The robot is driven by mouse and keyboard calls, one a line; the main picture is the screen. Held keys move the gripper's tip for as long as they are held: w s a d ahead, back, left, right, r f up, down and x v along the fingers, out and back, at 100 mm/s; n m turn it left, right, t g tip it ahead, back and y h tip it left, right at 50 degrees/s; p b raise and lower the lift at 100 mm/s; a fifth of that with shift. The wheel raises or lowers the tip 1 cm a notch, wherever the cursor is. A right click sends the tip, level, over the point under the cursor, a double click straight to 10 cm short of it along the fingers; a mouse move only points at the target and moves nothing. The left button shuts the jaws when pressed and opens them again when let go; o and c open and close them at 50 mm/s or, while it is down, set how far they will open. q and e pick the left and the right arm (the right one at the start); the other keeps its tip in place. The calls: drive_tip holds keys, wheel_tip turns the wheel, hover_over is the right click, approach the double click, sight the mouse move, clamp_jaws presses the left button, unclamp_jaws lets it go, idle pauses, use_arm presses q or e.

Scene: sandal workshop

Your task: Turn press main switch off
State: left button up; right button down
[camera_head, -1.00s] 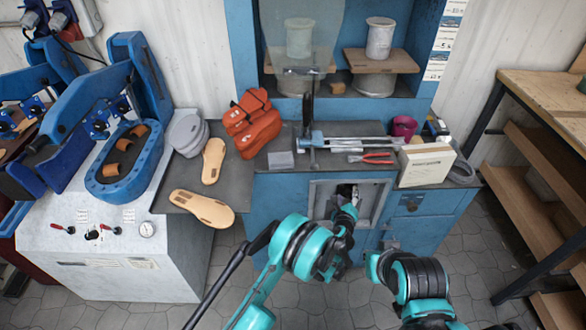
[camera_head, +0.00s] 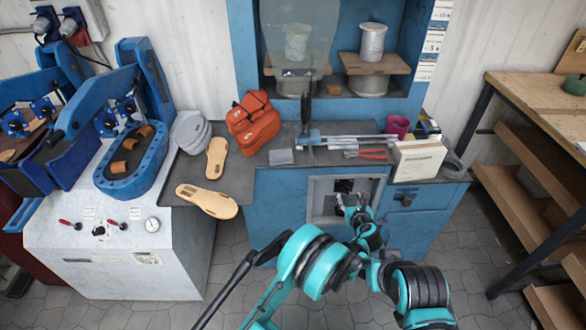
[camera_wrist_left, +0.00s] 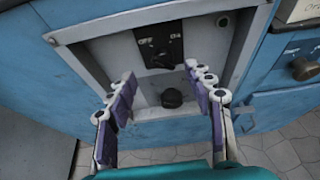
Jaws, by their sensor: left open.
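A black switch (camera_wrist_left: 160,52) with OFF and ON labels sits at the top of a grey recessed panel (camera_wrist_left: 228,60) in the blue cabinet. It also shows small and dark in the head view (camera_head: 344,186). I cannot tell which label its handle points to. A round black knob (camera_wrist_left: 172,97) sits below it. My left gripper (camera_head: 353,200) is in front of the panel, its fingers spread and empty. In the left wrist view the gripper (camera_wrist_left: 161,78) has its fingers on either side of the knob, tips below the switch. Contact is not visible. My right gripper is not in view.
A grey-white machine (camera_head: 120,265) with blue presses, red levers and a gauge stands at left. The cabinet top carries tan soles (camera_head: 207,201), orange shoe forms (camera_head: 253,122), red pliers (camera_head: 373,155) and a white box (camera_head: 417,160). A wooden shelf (camera_head: 525,88) stands at right.

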use_arm(q)
drive_tip(key=s+a+r+n+g+y+p, duration=0.1)
drive_tip(key=s+a+r+n+g+p, duration=0.2)
drive_tip(key=a+r+n, duration=1.1)
drive_tip(key=shift+s+a+r+p, duration=0.55)
drive_tip(key=shift+s+a+r, duration=0.15)
drive_tip(key=shift+a+r, duration=3.15)
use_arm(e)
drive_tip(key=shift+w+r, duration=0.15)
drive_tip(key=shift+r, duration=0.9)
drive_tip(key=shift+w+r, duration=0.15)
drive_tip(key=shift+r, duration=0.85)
use_arm(q)
drive_tip(key=shift+d+r, duration=0.25)
drive_tip(key=shift+r, duration=0.1)
drive_tip(key=s+a+r+n+g, duration=0.1)
drive_tip(key=s+a+r+n, duration=0.2)
drive_tip(key=s+a+n, duration=0.65)
drive_tip(key=s+a+r+n+g, duration=0.2)
drive_tip(key=s+a+n, duration=0.35)
drive_tip(key=s, duration=0.65)
drive_tip(key=s+a+f+n+h, duration=0.1)
drive_tip(key=s+a+f+n, duration=0.1)
drive_tip(key=s+n, duration=0.4)
drive_tip(key=s+f, duration=0.1)
drive_tip(key=s, duration=0.3)
drive_tip(key=shift+h, duration=0.4)
